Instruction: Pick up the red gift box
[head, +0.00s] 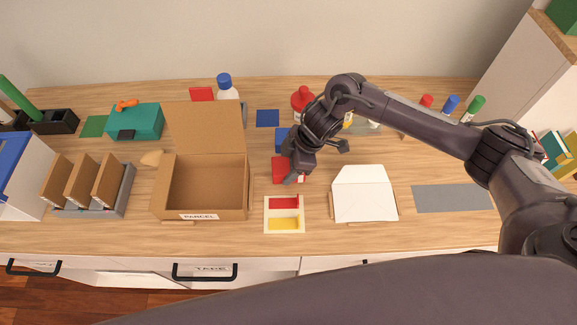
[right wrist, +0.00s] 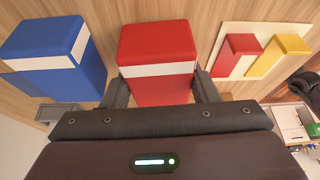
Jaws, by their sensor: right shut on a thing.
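The red gift box (head: 279,171) with a white band is on or just above the wooden desk, between the open parcel box and the envelope. It fills the middle of the right wrist view (right wrist: 156,45). My right gripper (head: 291,172) is shut on it, with one finger on each side. The gripper and arm hide part of the box in the head view, and I cannot tell whether it touches the desk. My left gripper is not in view.
A blue box (right wrist: 60,50) stands beside the red one. An open cardboard parcel box (head: 203,214) is to the left. A cream card (head: 284,229) with red and yellow pieces lies in front. A white envelope (head: 363,196) lies to the right. Bottles stand behind.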

